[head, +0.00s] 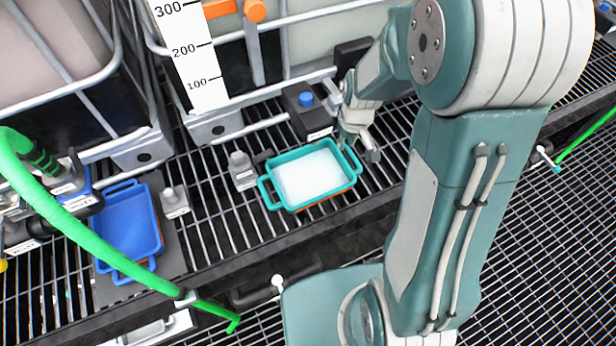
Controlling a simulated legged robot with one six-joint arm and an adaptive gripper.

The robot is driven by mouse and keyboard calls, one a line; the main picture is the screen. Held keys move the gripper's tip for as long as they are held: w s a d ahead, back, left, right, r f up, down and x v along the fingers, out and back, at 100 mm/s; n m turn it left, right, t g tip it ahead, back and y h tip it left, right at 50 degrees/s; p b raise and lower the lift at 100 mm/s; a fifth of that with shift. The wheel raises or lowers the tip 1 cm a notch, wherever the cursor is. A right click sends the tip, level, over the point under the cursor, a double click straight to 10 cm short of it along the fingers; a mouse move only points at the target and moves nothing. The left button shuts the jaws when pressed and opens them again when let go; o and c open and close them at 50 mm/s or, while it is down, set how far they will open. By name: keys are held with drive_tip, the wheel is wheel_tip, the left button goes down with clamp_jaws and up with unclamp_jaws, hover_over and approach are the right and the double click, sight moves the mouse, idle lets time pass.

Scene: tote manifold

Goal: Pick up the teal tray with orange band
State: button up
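The teal tray (325,194) sits on the black grating in the middle of the head view. It has a loop handle at each end, a white inside and an orange band low on its near side. My gripper (360,146) is just above and beside the tray's right-hand handle, pointing down. Its two fingers look spread apart, with nothing seen held between them. Whether a finger touches the handle cannot be told.
A blue tray (128,222) lies on a dark mat at the left. A green hose (95,235) crosses in front of it. Grey fittings (241,170) stand left of the teal tray. A black block with a blue knob (306,100) and caged tanks (50,45) are behind.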

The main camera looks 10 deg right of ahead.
sight(342, 159)
drive_tip(key=f, duration=0.3)
drive_tip(key=shift+w+d+f, duration=0.15)
drive_tip(key=shift+w+f, duration=0.05)
drive_tip(key=shift+f, duration=0.2)
drive_tip(key=shift+w+a+f, duration=0.15)
drive_tip(key=shift+f, duration=1.25)
drive_tip(key=shift+w+a+f, duration=0.1)
drive_tip(key=shift+w+f, duration=0.05)
drive_tip(key=shift+f, duration=1.2)
clamp_jaws()
